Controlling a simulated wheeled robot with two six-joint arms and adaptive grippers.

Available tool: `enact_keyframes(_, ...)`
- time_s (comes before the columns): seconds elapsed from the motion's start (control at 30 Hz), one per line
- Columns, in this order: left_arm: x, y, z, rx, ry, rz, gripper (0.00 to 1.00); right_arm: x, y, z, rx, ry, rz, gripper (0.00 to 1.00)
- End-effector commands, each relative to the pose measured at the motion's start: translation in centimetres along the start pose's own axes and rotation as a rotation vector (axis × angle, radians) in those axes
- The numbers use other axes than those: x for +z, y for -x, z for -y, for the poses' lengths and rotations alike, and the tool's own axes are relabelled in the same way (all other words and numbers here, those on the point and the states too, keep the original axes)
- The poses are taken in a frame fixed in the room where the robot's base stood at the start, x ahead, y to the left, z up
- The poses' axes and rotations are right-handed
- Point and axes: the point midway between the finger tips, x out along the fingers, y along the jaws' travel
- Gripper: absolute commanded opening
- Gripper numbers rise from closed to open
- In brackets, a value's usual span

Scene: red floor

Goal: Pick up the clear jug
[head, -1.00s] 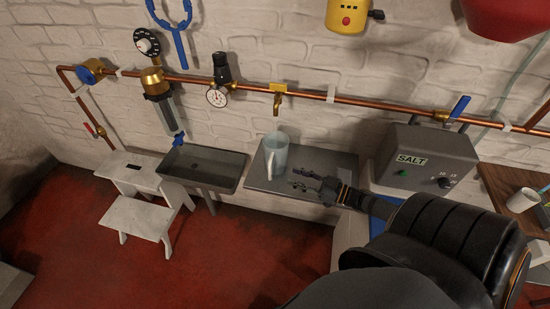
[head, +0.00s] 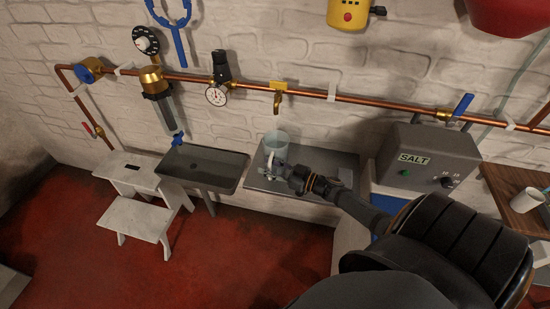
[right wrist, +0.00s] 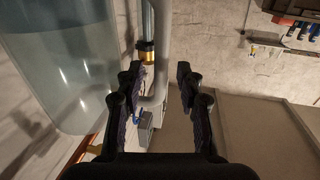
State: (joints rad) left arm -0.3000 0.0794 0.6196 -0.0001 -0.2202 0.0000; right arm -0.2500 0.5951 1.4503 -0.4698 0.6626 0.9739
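The clear jug (head: 277,142) stands upright on the grey metal shelf (head: 312,158) beneath a brass tap. My right gripper (head: 284,172) is at the jug's handle side, coming from the lower right. In the right wrist view, the jug's body (right wrist: 62,60) fills the upper left and its pale handle (right wrist: 163,60) runs between my two fingers. The fingers of the right gripper (right wrist: 158,80) are apart, with gaps beside the handle. My left gripper is not in view.
A copper pipe with the brass tap (head: 278,103) runs along the wall behind the jug. A dark sink (head: 205,168) and white step stool (head: 140,215) are to the left. A grey SALT box (head: 425,155) and white mug (head: 528,200) are to the right.

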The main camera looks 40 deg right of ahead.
Motion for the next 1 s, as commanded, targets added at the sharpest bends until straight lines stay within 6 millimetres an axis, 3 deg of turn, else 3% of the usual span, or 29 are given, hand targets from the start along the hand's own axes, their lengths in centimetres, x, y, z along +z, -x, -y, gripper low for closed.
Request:
enact_keyframes(0.13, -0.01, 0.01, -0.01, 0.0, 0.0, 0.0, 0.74, 0.02, 0.05, 0.01, 0.0, 0.0, 0.0, 0.34)
enact_keyframes(0.4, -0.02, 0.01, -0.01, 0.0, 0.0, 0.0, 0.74, 0.01, 0.07, 0.01, 0.0, 0.0, 0.0, 0.0)
enact_keyframes(1.0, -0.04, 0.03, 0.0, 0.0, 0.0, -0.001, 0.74, -0.1, 0.03, 0.02, -0.001, 0.001, -0.002, 0.0)
